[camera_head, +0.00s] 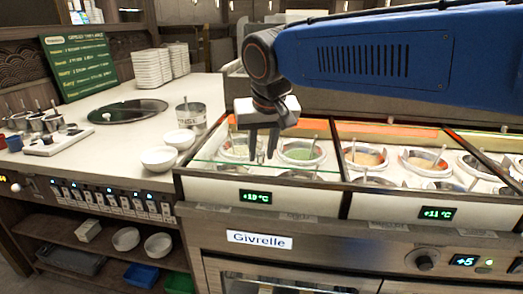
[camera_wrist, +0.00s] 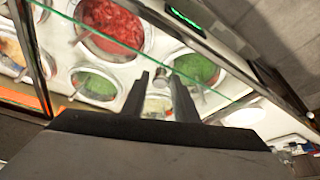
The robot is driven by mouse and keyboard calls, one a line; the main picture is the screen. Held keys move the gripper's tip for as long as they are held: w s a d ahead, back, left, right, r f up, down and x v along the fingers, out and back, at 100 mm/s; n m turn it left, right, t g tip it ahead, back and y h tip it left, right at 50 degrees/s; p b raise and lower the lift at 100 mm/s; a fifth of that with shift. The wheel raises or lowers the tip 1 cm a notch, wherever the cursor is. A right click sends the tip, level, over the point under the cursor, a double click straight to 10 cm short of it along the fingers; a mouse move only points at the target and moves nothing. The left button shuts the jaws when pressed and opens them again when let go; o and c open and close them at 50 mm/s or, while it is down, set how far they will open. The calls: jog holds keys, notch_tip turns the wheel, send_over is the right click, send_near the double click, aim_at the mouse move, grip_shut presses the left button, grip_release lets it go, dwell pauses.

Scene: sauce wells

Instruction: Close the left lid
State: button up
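The left lid (camera_head: 222,165) is a clear glass pane with a greenish edge over the left sauce well section. In the wrist view a thin green glass edge (camera_wrist: 218,92) crosses the picture on a slant. My gripper (camera_head: 262,157) points down over the left section, close to the glass edge. In the wrist view my gripper (camera_wrist: 160,80) has its two dark fingers apart, with no lid visibly held between them. Whether a finger touches the glass I cannot tell. Pots with green sauce (camera_head: 300,152) and red sauce (camera_wrist: 112,24) show below.
The right section (camera_head: 400,162) holds several sauce pots with spoons, beyond a divider. White bowls (camera_head: 159,159) and a steel canister (camera_head: 190,117) stand on the counter to the left. Stacked white dishes (camera_head: 152,68) and a green menu board (camera_head: 78,66) are farther back.

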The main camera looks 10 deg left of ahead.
jog(key=v, duration=1.7)
jog(key=shift+r, duration=0.25)
jog(key=shift+c, duration=0.7)
